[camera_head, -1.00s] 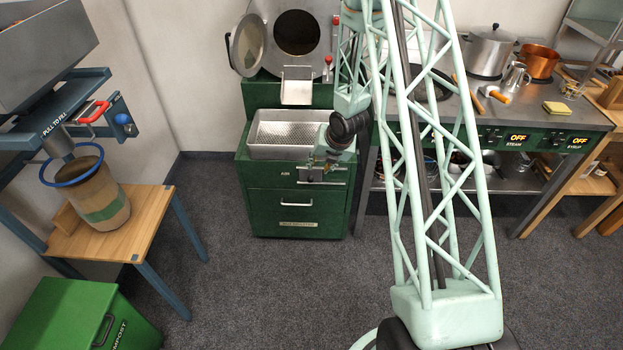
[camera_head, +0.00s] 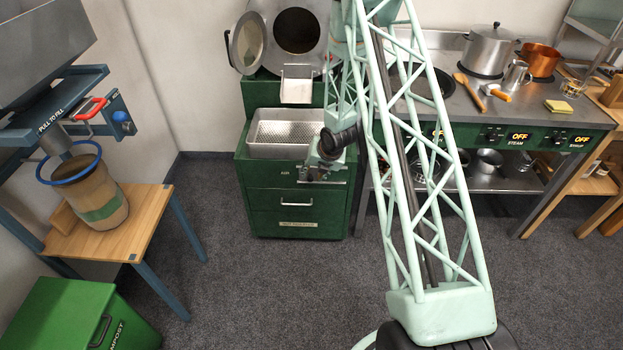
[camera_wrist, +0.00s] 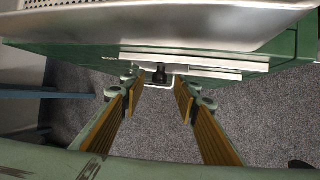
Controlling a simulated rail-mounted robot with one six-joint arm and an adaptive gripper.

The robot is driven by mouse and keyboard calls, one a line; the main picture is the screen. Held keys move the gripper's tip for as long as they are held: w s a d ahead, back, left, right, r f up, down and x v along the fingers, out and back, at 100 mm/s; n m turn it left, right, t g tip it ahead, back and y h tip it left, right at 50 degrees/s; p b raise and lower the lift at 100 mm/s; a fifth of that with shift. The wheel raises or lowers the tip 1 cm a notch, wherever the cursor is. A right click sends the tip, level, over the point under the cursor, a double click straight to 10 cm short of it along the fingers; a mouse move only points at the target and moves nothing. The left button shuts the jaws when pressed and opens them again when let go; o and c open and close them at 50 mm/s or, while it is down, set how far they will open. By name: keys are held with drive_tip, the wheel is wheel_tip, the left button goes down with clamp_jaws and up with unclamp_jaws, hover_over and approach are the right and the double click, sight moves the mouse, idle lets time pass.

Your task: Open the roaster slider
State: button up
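The roaster (camera_head: 297,190) is a green cabinet with a round metal drum on top. Its slider is a flat metal rail on the upper front, by a label that seems to read AIR. In the wrist view the slider rail (camera_wrist: 215,63) runs across the cabinet front, with a small black knob (camera_wrist: 160,76) on it. My gripper (camera_wrist: 160,92) is open and empty, its two wood-coloured pads on either side of the knob in that view. Whether either pad touches the knob cannot be told. In the head view my gripper (camera_head: 312,173) is at the slider and partly covers it.
A perforated metal tray (camera_head: 262,151) sits on the cabinet just above the slider. A drawer handle (camera_head: 296,203) is below it. The stove table (camera_head: 480,112) with pots stands to the right. The floor in front is clear.

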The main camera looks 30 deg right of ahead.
sight(311, 177)
drive_tip(key=shift+x, duration=1.5)
clamp_jaws()
